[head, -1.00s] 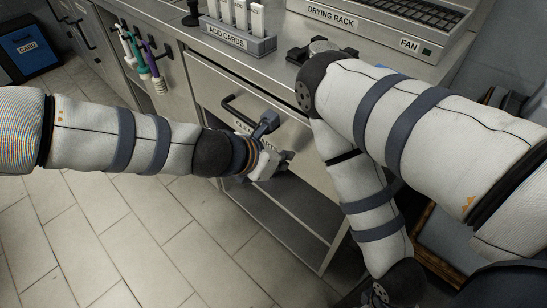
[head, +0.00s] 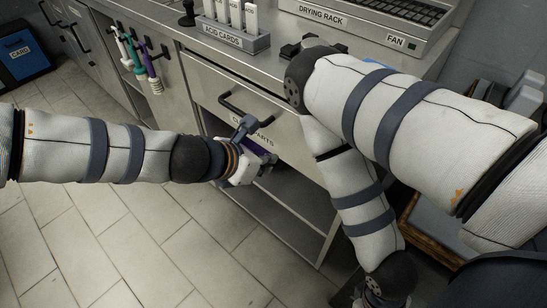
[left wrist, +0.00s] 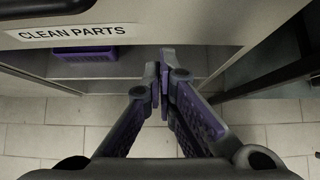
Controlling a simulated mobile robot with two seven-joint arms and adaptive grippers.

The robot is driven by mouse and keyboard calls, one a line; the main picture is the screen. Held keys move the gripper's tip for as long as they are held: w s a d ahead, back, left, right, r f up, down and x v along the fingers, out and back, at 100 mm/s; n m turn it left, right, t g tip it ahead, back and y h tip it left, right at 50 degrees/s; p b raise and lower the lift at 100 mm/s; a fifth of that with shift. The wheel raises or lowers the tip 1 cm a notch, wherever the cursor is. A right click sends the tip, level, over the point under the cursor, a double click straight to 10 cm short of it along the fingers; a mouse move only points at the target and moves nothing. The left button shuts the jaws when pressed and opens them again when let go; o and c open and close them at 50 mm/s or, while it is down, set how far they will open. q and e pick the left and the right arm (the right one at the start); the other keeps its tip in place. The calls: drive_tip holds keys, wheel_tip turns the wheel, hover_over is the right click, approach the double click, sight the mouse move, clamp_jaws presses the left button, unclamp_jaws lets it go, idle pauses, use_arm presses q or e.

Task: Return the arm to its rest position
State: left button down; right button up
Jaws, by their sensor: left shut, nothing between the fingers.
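My left gripper (head: 258,163) is in front of the clean parts drawer (head: 223,93), below the drawer's dark handle (head: 238,108). In the left wrist view its fingers (left wrist: 162,78) are together with nothing between them. The left arm reaches in from the left above the floor, nearly level. The drawer front with its CLEAN PARTS label (left wrist: 68,33) crosses the top of the left wrist view. My right arm bends over the counter edge and its forearm hangs down; the right gripper is not visible.
A purple basket (left wrist: 88,54) sits under the drawer in the left wrist view. The acid cards holder (head: 232,39) and drying rack (head: 340,15) stand on the counter. Several brushes (head: 140,62) hang at its front. Tiled floor (head: 100,235) is open at lower left.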

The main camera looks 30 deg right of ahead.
use_arm(q)
drive_tip(key=p+v, duration=0.1)
drive_tip(key=v, duration=0.8)
drive_tip(key=s+a+f+m+g+y, duration=0.1)
drive_tip(key=s+a+f+m+y, duration=0.1)
drive_tip(key=s+a+f+m, duration=0.35)
drive_tip(key=s+a+f+m+g+y, duration=0.1)
drive_tip(key=s+a+f+m+y, duration=0.2)
drive_tip(key=s+a+f, duration=0.55)
drive_tip(key=s+a+f+m+g+y, duration=0.1)
drive_tip(key=s+a+f+m, duration=0.1)
drive_tip(key=s+a+m, duration=0.4)
drive_tip(key=s+a+f+m+g+y, duration=0.2)
drive_tip(key=s+a+m, duration=0.4)
drive_tip(key=s+a, duration=0.6)
drive_tip(key=a, duration=0.4)
drive_tip(key=shift+f+m+y, duration=0.3)
drive_tip(key=shift+m, duration=0.05)
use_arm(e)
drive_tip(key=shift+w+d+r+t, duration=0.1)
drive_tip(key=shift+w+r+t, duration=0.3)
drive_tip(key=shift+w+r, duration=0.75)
use_arm(q)
drive_tip(key=shift+s, duration=0.1)
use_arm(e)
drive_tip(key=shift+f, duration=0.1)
